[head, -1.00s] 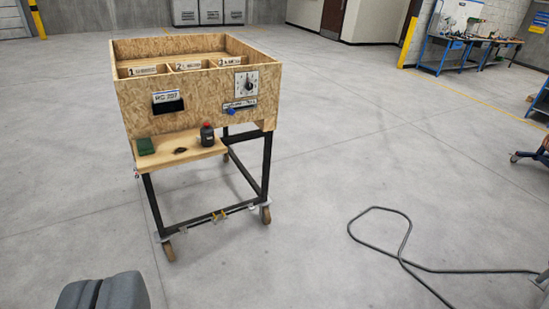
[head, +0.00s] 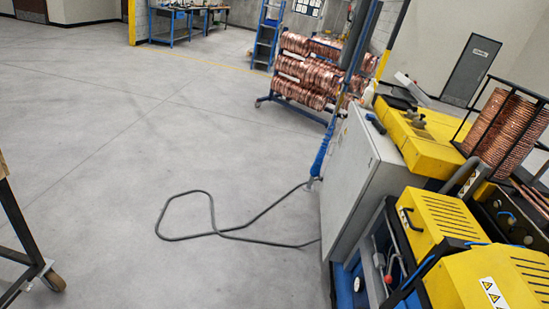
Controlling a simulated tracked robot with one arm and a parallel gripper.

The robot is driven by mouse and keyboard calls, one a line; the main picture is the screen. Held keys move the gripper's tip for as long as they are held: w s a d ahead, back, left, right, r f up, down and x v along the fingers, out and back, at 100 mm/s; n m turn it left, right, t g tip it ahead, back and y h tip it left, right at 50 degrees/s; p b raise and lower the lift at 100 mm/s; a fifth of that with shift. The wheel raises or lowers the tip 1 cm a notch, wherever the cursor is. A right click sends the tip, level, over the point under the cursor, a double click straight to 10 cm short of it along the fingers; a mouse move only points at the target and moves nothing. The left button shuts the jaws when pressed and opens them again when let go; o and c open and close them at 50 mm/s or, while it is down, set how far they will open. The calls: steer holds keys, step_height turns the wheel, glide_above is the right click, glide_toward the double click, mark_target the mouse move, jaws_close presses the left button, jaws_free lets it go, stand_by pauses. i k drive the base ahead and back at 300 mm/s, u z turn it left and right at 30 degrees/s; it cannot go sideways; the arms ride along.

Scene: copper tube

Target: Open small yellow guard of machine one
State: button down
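A machine with yellow covers fills the right side of the view. A slotted yellow guard (head: 450,212) with a dark handle on its left side sits over the machine's lower part, and it looks closed. A larger yellow guard (head: 485,280) with warning triangles is at the bottom right, cut by the picture edge. I cannot tell which of these is the small guard, and no machine number is readable. My gripper is not in view.
A black hose (head: 215,232) lies looped on the floor left of the machine. A wheeled cart (head: 28,250) is at the left edge. A rack of copper coils (head: 310,75) and a blue ladder (head: 268,35) stand at the back.

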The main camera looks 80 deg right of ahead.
mark_target(425, 217)
steer(key=z, duration=3.1)
steer(key=k, duration=0.9)
steer(key=z, duration=0.05)
steer(key=i, duration=0.9)
steer(key=u, duration=0.1)
